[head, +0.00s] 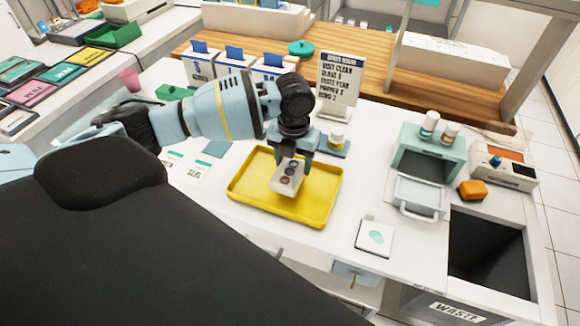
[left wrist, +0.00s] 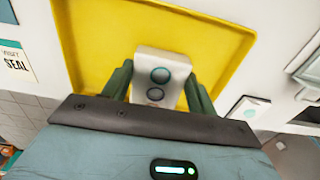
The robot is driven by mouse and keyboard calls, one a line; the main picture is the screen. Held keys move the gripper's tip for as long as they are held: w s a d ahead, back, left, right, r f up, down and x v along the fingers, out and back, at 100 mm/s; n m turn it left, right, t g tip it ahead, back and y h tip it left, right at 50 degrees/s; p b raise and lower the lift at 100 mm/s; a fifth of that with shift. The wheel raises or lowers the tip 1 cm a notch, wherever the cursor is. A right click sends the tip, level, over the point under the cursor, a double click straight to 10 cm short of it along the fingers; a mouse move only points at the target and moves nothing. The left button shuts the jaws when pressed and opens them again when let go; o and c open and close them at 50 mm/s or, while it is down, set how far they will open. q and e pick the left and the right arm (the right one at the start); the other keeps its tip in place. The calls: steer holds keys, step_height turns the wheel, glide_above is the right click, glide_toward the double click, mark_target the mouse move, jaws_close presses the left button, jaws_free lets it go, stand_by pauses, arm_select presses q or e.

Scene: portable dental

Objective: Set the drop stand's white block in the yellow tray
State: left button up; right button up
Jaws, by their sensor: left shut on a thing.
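The white block (head: 287,176), with dark round holes in its top, is between the fingers of my left gripper (head: 293,160). My left gripper is shut on it. The yellow tray (head: 318,207) lies on the white counter directly below. In the left wrist view the block (left wrist: 160,72) shows two round holes between the green fingers, with the yellow tray (left wrist: 95,30) behind it. I cannot tell whether the block's underside touches the tray floor. A small bottle (head: 337,138) stands on a blue pad behind the tray. My right gripper is not in view.
A sign board (head: 340,80) stands behind the tray. A white card with a teal mark (head: 375,236) lies at the tray's right. A pale green box with an open drawer (head: 420,192) and an orange block (head: 472,189) are farther right, above a dark waste bin (head: 487,255).

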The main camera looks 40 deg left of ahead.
mark_target(290, 164)
arm_select(q)
steer(key=shift+w+a, duration=0.1)
steer(key=shift+a, duration=0.15)
steer(key=f, duration=0.2)
steer(key=shift+a+f, duration=0.4)
steer(key=shift+w+f, duration=0.1)
steer(key=shift+f, duration=0.3)
steer(key=shift+f, duration=0.1)
steer(key=o, duration=1.1)
step_height(290, 164, up, 12)
steer(key=shift+p, duration=0.4)
